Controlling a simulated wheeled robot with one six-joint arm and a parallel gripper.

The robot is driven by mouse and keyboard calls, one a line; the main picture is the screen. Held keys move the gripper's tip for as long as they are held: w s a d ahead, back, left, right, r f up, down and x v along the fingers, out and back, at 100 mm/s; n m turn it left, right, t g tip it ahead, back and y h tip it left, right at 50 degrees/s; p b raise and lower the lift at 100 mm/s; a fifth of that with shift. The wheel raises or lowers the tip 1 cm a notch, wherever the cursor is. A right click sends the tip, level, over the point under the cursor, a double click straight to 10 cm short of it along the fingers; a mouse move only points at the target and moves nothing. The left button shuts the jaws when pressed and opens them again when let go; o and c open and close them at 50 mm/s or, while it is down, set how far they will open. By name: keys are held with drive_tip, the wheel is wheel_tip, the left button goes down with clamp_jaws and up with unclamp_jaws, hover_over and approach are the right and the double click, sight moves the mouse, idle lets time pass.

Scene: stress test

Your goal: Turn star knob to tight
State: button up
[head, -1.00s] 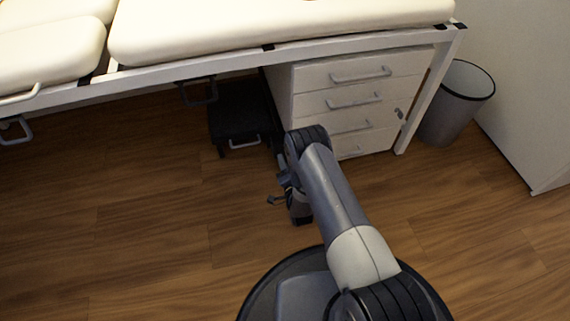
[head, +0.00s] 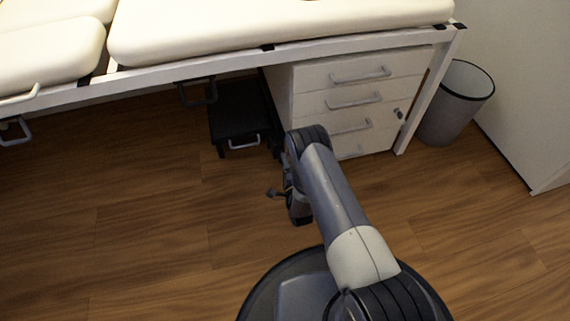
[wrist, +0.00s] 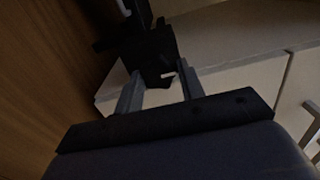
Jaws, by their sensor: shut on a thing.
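A black part (wrist: 153,50), which I take to be the star knob, sits between the fingers of my gripper (wrist: 158,84) in the wrist view. The two grey fingers are closed on its near end. Its outline is dark, so I cannot make out star points or any tight mark. In the head view, my arm hides most of the gripper and the knob. A small dark grey piece (head: 272,192) sticks out left of my wrist there; I cannot tell what it belongs to.
A white drawer cabinet (head: 311,105) stands just beyond my arm, under a cream padded couch (head: 290,27). A black step (head: 238,112) is left of the cabinet. A grey bin (head: 452,112) stands at right. The wooden floor (head: 120,215) at left is clear.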

idle(0.3)
drive_tip(key=o, duration=1)
drive_tip(key=shift+s, duration=0.1)
